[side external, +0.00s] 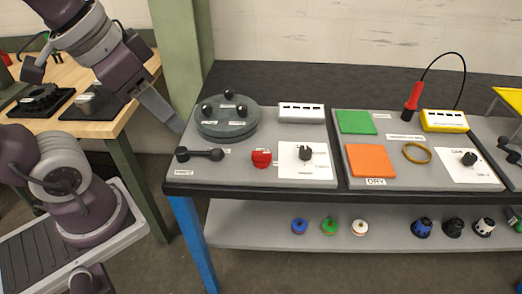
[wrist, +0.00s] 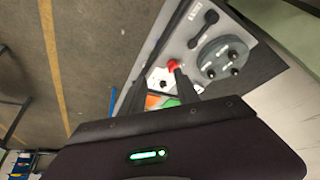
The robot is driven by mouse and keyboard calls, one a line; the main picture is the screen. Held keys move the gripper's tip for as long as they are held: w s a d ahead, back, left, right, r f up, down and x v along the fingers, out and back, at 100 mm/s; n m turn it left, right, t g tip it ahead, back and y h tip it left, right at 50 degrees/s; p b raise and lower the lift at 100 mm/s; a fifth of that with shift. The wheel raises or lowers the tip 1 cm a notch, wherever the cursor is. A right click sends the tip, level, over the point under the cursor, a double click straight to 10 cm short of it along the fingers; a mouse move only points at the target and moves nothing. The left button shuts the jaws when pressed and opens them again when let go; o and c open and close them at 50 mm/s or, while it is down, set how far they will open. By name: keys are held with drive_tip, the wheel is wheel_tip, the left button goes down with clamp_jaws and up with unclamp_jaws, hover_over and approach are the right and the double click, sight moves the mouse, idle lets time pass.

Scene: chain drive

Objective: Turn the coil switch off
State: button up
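Two black knobs on white plates could be the coil switch; their labels are too small to read surely. One knob (side external: 305,152) is on the left panel, beside a red part. The other knob (side external: 468,158) is on the right panel, below a yellow box. In the wrist view, a white plate with a dark knob (wrist: 163,84) shows between my fingers, below the red part (wrist: 173,65). My gripper (side external: 178,122) is left of the left panel, above its edge and touching none of the parts. Its fingers (wrist: 155,92) are apart and empty.
The left panel holds a grey disc (side external: 227,118) with black knobs, a white box (side external: 301,112) and a black wrench-like part (side external: 199,154). The right panel has a green pad (side external: 356,121), an orange pad (side external: 370,160), a ring (side external: 416,153) and an upright red-handled tool (side external: 413,98).

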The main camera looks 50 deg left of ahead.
drive_tip(key=w+f+m+g, duration=0.2)
drive_tip(key=w+m, duration=0.1)
drive_tip(key=w, duration=0.7)
drive_tip(key=m+g, duration=0.3)
drive_tip(key=m, duration=0.2)
hover_over(262, 152)
drive_tip(key=f, duration=1.3)
drive_tip(key=shift+s+f, duration=0.2)
drive_tip(key=shift+s, duration=0.05)
drive_tip(key=f, duration=0.8)
drive_tip(key=shift+w+f, duration=0.1)
drive_tip(key=shift+w, duration=0.1)
clamp_jaws()
